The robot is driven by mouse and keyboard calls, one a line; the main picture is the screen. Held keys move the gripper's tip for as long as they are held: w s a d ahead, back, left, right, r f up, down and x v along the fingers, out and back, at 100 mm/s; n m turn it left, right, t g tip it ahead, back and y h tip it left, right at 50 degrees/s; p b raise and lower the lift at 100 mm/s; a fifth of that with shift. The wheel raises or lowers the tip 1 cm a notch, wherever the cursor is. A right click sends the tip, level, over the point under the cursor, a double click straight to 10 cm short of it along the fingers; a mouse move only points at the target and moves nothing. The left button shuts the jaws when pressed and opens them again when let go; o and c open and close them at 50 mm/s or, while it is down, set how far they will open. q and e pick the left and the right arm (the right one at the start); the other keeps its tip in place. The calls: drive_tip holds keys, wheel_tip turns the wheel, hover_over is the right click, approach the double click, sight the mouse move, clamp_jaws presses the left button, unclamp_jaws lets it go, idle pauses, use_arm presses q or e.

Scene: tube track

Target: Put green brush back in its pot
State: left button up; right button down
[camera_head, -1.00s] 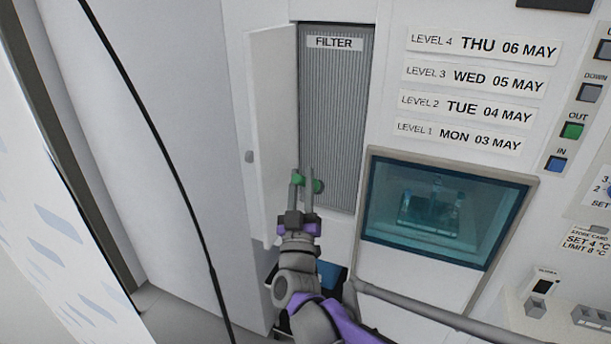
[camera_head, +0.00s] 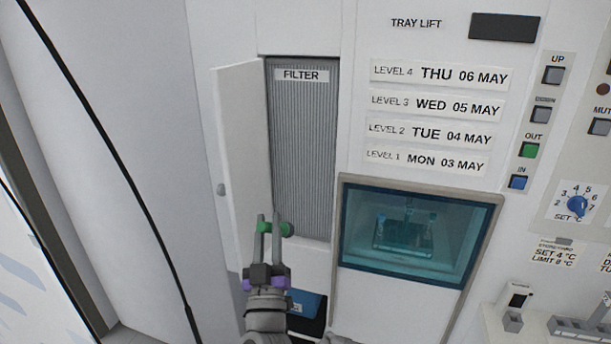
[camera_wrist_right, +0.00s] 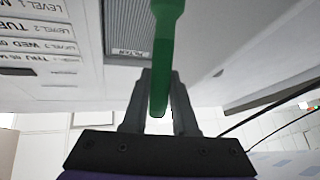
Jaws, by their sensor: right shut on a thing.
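My right gripper (camera_head: 269,226) is shut on the green brush (camera_head: 287,229), in front of the lower part of the open filter bay. In the right wrist view the brush's green handle (camera_wrist_right: 165,60) runs between the two fingers and on past the top edge of the picture. The head view shows only a short green piece of the brush at the fingertips; I cannot make out its bristles. I cannot make out a brush pot in either view. My left gripper is not in view.
The filter door (camera_head: 240,160) stands open to the left of the filter (camera_head: 302,150). A teal window (camera_head: 410,235) is to the right, with buttons beyond it. A blue object (camera_head: 305,303) sits low behind my right arm. A black cable (camera_head: 110,170) hangs at left.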

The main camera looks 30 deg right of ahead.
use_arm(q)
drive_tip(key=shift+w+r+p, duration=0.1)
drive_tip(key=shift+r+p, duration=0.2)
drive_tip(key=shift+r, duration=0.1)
use_arm(e)
drive_tip(key=s+a, duration=0.5)
drive_tip(key=s, duration=0.1)
drive_tip(key=shift+s+a, duration=0.35)
drive_tip(key=shift+a, duration=0.05)
